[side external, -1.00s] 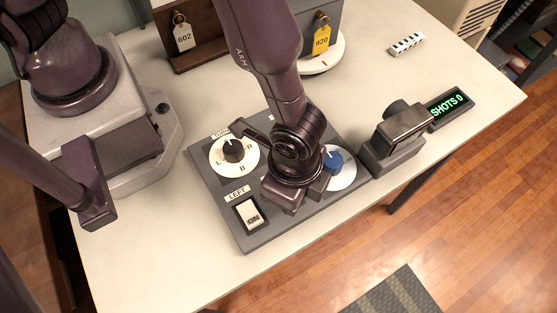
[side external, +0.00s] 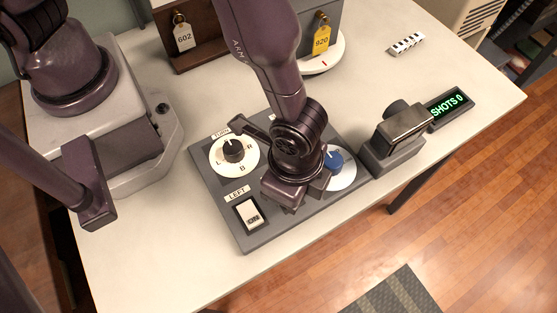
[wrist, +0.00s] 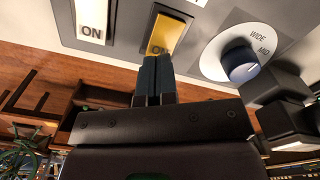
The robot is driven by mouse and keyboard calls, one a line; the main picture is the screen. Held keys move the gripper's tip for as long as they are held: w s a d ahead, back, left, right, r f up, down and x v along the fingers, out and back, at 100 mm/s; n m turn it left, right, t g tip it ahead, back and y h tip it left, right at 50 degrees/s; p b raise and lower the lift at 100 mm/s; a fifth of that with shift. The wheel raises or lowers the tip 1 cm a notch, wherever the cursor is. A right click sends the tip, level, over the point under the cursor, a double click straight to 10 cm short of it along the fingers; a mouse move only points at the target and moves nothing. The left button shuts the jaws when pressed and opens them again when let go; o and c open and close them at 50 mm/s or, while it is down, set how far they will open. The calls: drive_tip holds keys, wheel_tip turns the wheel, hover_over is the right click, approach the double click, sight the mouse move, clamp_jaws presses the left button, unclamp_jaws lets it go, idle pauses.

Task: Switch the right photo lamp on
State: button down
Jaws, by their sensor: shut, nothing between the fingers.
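In the wrist view the right lamp switch (wrist: 164,36) is a rocker with a yellow face, marked ON at its near end. My gripper (wrist: 155,58) is shut and empty. Its fingertips overlap the ON end of this switch; I cannot tell whether they touch it.
A black turn knob (side external: 233,150) is at the panel's upper left. A blue knob (side external: 333,161) on a white dial sits close beside my gripper. A dark grey device (side external: 393,140) and a SHOTS 0 display (side external: 450,106) stand to the right. The table front is clear.

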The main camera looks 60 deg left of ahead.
drive_tip(key=shift+r, duration=2.6)
drive_tip(key=shift+a, duration=0.1)
drive_tip(key=shift+s+a+f+y, duration=0.1)
drive_tip(key=shift+s+a+y, duration=0.2)
drive_tip(key=shift+s+a, duration=0.3)
drive_tip(key=a+r+n+t, duration=0.5)
drive_tip(key=a+r+n, duration=0.7)
drive_tip(key=a+r, duration=1.3)
drive_tip(key=shift+s+a+r+t, duration=0.2)
drive_tip(key=shift+s+a+t, duration=0.15)
drive_tip(key=shift+a, duration=0.35)
